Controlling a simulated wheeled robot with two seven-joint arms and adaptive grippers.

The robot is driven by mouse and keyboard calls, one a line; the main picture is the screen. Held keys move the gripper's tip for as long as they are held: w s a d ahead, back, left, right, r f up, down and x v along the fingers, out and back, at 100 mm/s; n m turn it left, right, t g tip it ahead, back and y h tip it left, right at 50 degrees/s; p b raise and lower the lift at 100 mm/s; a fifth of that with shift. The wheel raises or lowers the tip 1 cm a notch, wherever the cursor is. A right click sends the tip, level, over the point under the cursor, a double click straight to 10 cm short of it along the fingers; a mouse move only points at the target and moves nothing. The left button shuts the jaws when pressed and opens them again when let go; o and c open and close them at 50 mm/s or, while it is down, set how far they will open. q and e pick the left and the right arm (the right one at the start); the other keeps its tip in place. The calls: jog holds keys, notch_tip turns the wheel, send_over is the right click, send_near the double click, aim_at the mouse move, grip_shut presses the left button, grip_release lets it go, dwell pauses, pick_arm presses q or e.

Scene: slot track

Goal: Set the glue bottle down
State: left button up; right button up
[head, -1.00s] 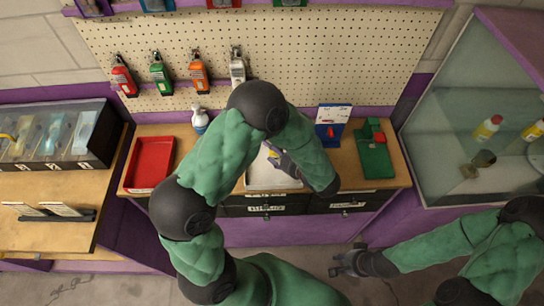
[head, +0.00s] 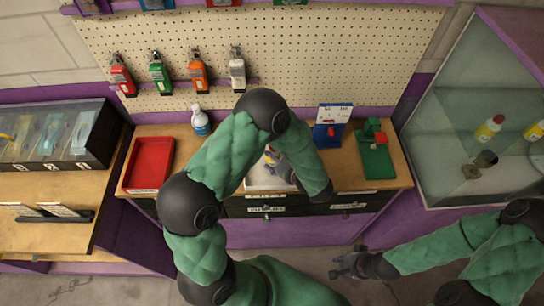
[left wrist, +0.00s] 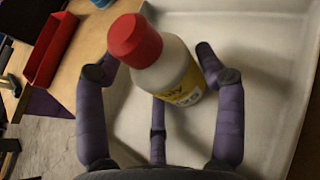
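The glue bottle (left wrist: 172,78) has a red cap and a white body with a yellow label. In the left wrist view it stands over the white tray (left wrist: 265,65), between the spread fingers of my left gripper (left wrist: 157,62). A gap shows between the left finger and the bottle; the right finger is close to it, and contact is unclear. In the head view only a bit of the bottle (head: 269,154) shows beside my left gripper (head: 284,168), over the white tray (head: 258,184); my left arm hides much there. My right gripper (head: 338,264) is open and empty, low in front of the bench.
A red tray (head: 149,164) and a white bottle with a blue label (head: 200,122) are on the bench's left. A blue stand (head: 331,125) and a green block device (head: 375,155) are on its right. A glass case (head: 470,110) stands at far right.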

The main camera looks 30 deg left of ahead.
pick_arm(q)
jog(key=shift+r, duration=0.1)
dwell(0.3)
jog(key=shift+r, duration=0.2)
jog(key=p+v, duration=0.1)
jog(key=v, duration=1.1)
jog(key=shift+f, duration=0.1)
